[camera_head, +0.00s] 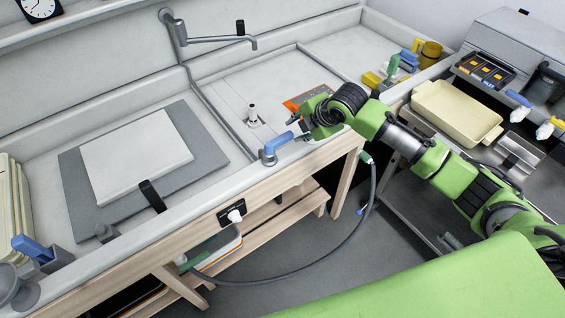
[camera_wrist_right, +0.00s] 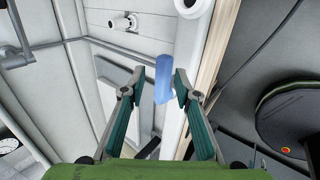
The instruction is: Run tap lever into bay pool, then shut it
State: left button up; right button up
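A blue tap lever (camera_head: 277,143) on a grey base stands on the front rim of the long sink, and it also shows in the right wrist view (camera_wrist_right: 163,86). My right gripper (camera_head: 301,138) is just right of it. In the right wrist view the gripper (camera_wrist_right: 159,80) has its fingers spread, with the lever seen between the fingertips; contact cannot be told. The bay pool (camera_head: 230,92) is the middle sink bay, with a white standpipe (camera_head: 252,115) and a grey swing spout (camera_head: 218,40) above it. No water shows. My left gripper is out of view.
A grey board with a white slab (camera_head: 135,155) lies in the left bay. Another blue handle (camera_head: 32,248) is at the near left rim. An orange packet (camera_head: 303,98) lies beside my right gripper. A hose (camera_head: 330,255) hangs in front. A cream tray (camera_head: 456,112) stands right.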

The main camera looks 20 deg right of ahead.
aim_at(290, 133)
jog(key=shift+b+x, duration=0.65)
jog(key=shift+x, duration=0.25)
jog(key=b+x, duration=0.2)
jog(key=shift+f+b, duration=0.15)
jog(key=shift+b, duration=0.2)
jog(key=shift+r, duration=0.25)
jog(key=shift+w+f, duration=0.2)
jog(key=shift+f, duration=0.2)
jog(key=shift+f, duration=0.1)
jog(key=shift+c, duration=0.5)
